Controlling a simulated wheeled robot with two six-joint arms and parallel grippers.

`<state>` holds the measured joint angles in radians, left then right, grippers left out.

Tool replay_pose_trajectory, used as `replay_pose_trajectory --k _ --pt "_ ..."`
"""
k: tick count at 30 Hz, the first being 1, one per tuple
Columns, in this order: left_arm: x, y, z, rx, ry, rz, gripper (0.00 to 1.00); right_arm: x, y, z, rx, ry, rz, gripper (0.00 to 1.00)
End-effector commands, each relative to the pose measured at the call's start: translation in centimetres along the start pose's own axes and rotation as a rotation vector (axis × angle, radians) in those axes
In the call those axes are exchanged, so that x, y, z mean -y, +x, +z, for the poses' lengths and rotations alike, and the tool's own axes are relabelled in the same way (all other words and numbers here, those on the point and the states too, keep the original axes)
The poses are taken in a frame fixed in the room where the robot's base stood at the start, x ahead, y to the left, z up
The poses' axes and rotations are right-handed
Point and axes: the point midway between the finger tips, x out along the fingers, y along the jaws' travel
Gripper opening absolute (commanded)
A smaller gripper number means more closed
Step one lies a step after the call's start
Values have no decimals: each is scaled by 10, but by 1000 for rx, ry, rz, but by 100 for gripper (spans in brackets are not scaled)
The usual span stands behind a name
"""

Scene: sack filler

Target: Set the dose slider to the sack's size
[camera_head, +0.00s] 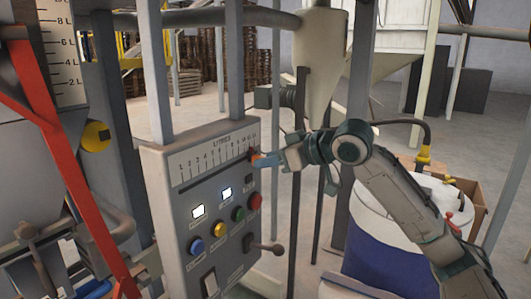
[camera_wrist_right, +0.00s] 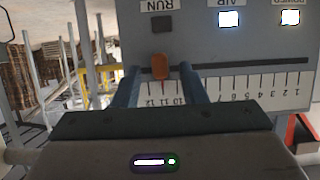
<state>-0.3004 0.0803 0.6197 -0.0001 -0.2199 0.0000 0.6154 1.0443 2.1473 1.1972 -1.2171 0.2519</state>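The dose slider's orange knob (camera_wrist_right: 160,66) sits in the slot of the panel's LITRES scale (camera_head: 212,150), near the high end, around 11. In the right wrist view the scale (camera_wrist_right: 230,88) is upside down. My right gripper (camera_head: 262,160) is at the right end of the scale. In the wrist view its two blue fingers (camera_wrist_right: 160,80) stand on either side of the knob, with a gap on each side. A blue piece at the lower left of the head view (camera_head: 95,289) may be my left gripper's fingers; its opening is unclear. I cannot make out the sack.
Below the scale, the grey control panel (camera_head: 175,215) carries lit displays, coloured buttons and a lever (camera_head: 265,247). A red bar (camera_head: 70,160) and a litre-marked hopper (camera_head: 65,45) stand left. A white-and-blue container (camera_head: 385,235) stands right, behind my right arm.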

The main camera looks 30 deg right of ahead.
Motion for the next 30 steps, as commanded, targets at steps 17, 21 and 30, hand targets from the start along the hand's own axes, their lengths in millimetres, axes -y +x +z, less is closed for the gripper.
replay_pose_trajectory --k 17,21,30 --pt "1 -9 -2 -1 0 0 92 0 17 0 1 -1 1 38" --pt "0 -9 -2 -1 0 0 92 0 17 0 1 0 1 19" --pt "0 -10 -2 -1 0 0 92 1 17 0 1 0 0 0"
